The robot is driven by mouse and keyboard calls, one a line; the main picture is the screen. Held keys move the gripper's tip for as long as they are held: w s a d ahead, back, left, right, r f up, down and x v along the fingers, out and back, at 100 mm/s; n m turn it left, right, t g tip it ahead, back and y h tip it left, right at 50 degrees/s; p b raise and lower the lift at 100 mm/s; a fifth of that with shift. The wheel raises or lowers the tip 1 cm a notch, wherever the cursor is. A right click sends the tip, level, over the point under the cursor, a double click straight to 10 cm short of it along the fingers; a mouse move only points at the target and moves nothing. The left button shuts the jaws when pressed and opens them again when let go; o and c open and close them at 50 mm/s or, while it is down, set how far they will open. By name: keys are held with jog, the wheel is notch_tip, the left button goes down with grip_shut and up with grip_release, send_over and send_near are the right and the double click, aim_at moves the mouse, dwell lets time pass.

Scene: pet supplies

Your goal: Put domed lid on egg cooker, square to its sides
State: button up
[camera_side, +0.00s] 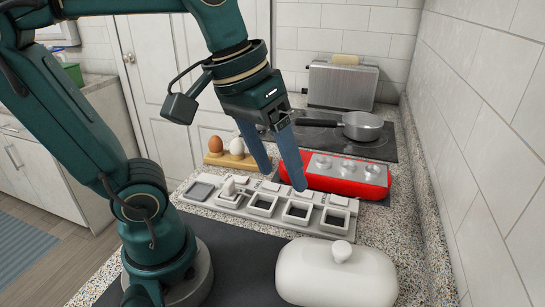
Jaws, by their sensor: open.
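The domed lid (318,273) is white with a round knob on top. It sits at the front right of the counter, dome up, with its lower edge cut off by the picture. The egg cooker (312,183) has a red body and a silver top with several raised round cups; it stands uncovered further back on the right. My gripper (284,178) points down with its two blue fingers spread apart and nothing between them. It is above the white tray, left of the egg cooker in the picture and away from the lid. One finger hides part of the cooker's left end.
A white tray (255,217) with several square compartments lies between lid and cooker. A wooden holder (219,161) carries a brown egg (215,144) and a white egg (236,146). A saucepan (362,126) is on the dark hob, and a toaster (340,86) stands behind. A tiled wall bounds the right.

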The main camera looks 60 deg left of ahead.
jog(key=w+d+n+g+h, duration=0.1)
jog(key=w+d+n+g, duration=0.2)
jog(key=w, duration=0.4)
jog(key=g, duration=0.4)
send_over(344, 243)
jog(key=w, duration=0.2)
jog(key=shift+m, duration=0.3)
jog(key=f, duration=0.5)
jog(key=a+f, duration=0.1)
jog(key=f, duration=0.2)
jog(key=shift+g, duration=0.3)
jog(key=shift+x, duration=2.65)
grip_shut()
